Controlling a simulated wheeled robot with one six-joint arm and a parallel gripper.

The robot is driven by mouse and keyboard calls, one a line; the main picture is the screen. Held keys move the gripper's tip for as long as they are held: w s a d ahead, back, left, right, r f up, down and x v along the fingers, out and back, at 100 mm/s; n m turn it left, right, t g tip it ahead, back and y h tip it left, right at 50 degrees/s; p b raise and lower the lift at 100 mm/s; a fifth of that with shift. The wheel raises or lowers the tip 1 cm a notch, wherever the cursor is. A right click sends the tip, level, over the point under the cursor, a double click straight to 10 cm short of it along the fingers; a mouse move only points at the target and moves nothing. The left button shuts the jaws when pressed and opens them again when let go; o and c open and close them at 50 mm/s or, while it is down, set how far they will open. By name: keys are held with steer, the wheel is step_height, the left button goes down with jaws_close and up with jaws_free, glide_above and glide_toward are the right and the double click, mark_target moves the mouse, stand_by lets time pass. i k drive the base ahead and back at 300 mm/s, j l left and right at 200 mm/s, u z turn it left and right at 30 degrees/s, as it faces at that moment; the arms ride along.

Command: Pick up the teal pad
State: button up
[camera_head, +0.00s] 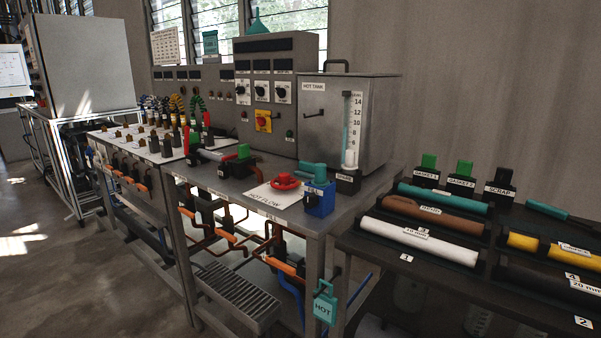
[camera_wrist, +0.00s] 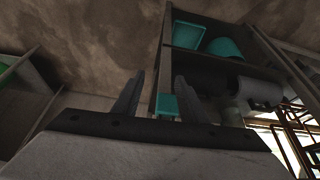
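A teal padlock-shaped piece labelled HOT (camera_head: 325,305) hangs at the front right corner of the metal bench in the head view. It is the only teal thing there that looks like a pad, though I cannot be sure. My gripper (camera_wrist: 155,95) shows in the wrist view with its two dark fingers apart. A small teal block (camera_wrist: 167,104) appears between the fingers, nearer the right one, with no visible grip on it. I cannot tell whether it is the same piece. My gripper does not show in the head view.
The bench (camera_head: 235,187) carries valves and a hot tank (camera_head: 375,120). A dark rack (camera_head: 345,240) at right holds rolls, including a teal one (camera_head: 440,198). The wrist view shows a teal tray (camera_wrist: 188,35) on a shelf. Floor at left is clear.

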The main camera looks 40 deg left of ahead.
mark_target(306, 169)
steer(key=i+l+u, duration=0.1)
steer(key=u, duration=1.3)
steer(key=k+l, duration=0.05)
